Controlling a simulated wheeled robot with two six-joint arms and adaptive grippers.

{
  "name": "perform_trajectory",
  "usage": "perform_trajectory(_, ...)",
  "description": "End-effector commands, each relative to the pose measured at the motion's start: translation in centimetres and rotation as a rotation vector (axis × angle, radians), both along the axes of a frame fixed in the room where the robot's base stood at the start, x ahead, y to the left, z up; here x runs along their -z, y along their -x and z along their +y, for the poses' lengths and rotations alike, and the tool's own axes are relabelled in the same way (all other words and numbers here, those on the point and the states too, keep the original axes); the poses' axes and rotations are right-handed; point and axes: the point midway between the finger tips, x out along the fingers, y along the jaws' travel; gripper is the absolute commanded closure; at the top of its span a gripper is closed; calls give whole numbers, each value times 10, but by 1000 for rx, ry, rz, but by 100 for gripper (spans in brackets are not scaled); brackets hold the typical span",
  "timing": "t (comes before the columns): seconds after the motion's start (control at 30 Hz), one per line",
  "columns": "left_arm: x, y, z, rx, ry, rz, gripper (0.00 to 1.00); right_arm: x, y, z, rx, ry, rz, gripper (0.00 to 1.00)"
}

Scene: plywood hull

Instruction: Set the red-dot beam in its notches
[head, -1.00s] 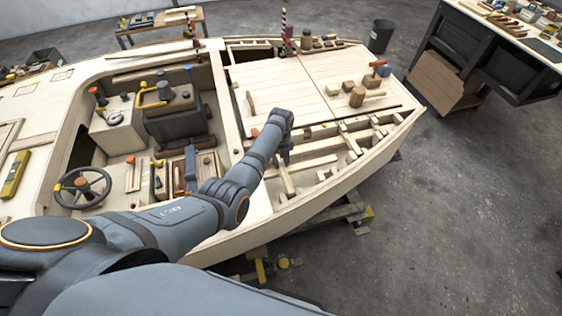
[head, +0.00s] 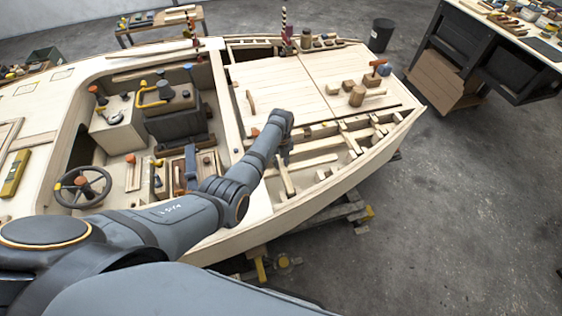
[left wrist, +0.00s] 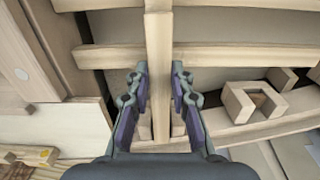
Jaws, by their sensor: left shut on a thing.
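My left gripper (head: 285,157) reaches over the open framed part of the hull. It is shut on a long pale beam (left wrist: 159,45), which runs straight up the left wrist view between its two fingers (left wrist: 160,95). The beam lies across the pale cross timbers (left wrist: 105,55) in that view. In the head view the beam (head: 286,180) shows below the gripper. No red dot can be made out on it. I cannot tell whether its ends sit in notches. My right gripper is not in view.
A small block with a square opening (left wrist: 252,101) sits on a timber right of the gripper. Wood blocks (head: 356,96) stand on the pale deck. The steering wheel (head: 82,187) and console (head: 175,115) are left of my arm. Open floor lies right of the hull.

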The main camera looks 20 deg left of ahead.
Motion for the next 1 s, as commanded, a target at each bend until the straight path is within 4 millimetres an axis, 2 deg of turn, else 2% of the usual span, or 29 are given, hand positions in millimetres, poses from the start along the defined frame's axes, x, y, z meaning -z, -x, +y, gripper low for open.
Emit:
perform_trajectory(0.27,6,0,0,0,-1,-1,100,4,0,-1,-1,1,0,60)
perform_trajectory(0.3,5,0,0,0,-1,-1,73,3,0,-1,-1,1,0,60)
perform_trajectory(0.47,5,0,0,0,0,0,52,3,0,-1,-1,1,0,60)
perform_trajectory(0.8,2,0,0,0,-1,-1,52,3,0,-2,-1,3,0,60)
perform_trajectory(0.87,-4,-1,0,0,0,-1,52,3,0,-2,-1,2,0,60)
perform_trajectory(1.0,-34,-1,0,0,1,-6,52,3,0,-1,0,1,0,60)
